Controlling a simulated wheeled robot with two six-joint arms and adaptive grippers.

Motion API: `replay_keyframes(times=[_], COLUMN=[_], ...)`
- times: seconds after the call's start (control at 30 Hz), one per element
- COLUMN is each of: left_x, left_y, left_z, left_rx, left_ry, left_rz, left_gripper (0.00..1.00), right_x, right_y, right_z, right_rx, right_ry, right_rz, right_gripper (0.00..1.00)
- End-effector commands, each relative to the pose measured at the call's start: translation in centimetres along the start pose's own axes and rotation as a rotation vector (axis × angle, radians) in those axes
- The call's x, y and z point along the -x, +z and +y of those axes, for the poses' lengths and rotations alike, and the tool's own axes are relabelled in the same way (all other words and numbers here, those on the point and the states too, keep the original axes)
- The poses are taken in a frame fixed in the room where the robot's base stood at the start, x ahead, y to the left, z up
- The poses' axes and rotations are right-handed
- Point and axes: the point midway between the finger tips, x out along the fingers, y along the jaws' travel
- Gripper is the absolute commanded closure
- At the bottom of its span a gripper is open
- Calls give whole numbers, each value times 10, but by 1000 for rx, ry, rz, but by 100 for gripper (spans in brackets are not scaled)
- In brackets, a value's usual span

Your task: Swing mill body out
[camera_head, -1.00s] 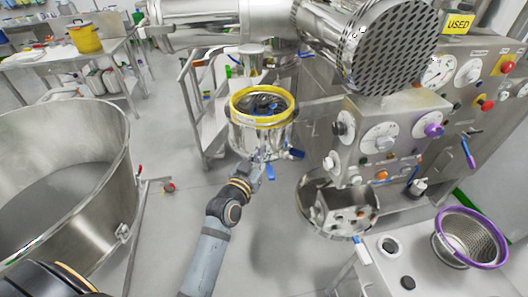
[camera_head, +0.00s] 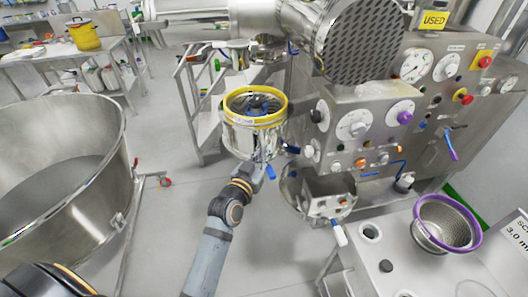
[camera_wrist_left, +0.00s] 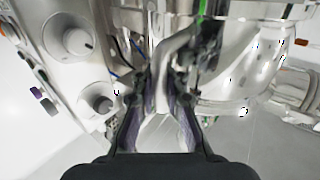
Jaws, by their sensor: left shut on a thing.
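The mill body (camera_head: 241,137) is a shiny steel cylinder with a yellow ring (camera_head: 232,115) around its open top, in the middle of the head view. Dark parts show inside the ring. My left gripper (camera_head: 258,173) is at its lower front side, beside a blue lever (camera_head: 270,171). In the left wrist view my left gripper (camera_wrist_left: 160,100) is shut on a bent steel handle (camera_wrist_left: 176,46). The fingers hide part of the handle. The mill's steel wall (camera_wrist_left: 235,60) shows to the right there. My right gripper is out of view.
A control panel (camera_head: 335,150) with dials stands right of the mill body, under a perforated steel drum (camera_head: 375,40). A large steel bowl (camera_head: 105,150) stands at left. A purple-rimmed sieve (camera_head: 440,228) sits on the table (camera_head: 375,275) at lower right. Floor between is clear.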

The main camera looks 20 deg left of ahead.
Motion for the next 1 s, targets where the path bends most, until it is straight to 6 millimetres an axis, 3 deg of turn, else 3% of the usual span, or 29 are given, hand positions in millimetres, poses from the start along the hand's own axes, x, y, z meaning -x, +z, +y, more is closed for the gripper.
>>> replay_keyframes(times=[0.03, 0.13, 0.17, 0.33, 0.67, 0.77, 1.0], left_x=[2, 2, 2, 1, 2, 12, 69], left_y=[11, 12, 12, 9, 6, 6, 6], left_z=[2, 2, 2, 2, 1, 1, 2], left_rx=[2, 3, 3, 3, 3, 4, 4], left_ry=[6, 6, 6, 5, 3, 3, 3], left_rz=[-26, -26, -27, -20, -13, -14, -18], left_gripper=[100, 100, 90, 67, 65, 65, 65], right_x=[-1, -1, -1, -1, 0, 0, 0], right_y=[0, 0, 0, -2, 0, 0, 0], right_z=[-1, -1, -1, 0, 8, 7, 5], right_rx=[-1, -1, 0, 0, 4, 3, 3], right_ry=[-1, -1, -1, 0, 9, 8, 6], right_rz=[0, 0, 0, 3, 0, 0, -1], right_gripper=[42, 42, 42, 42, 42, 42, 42])
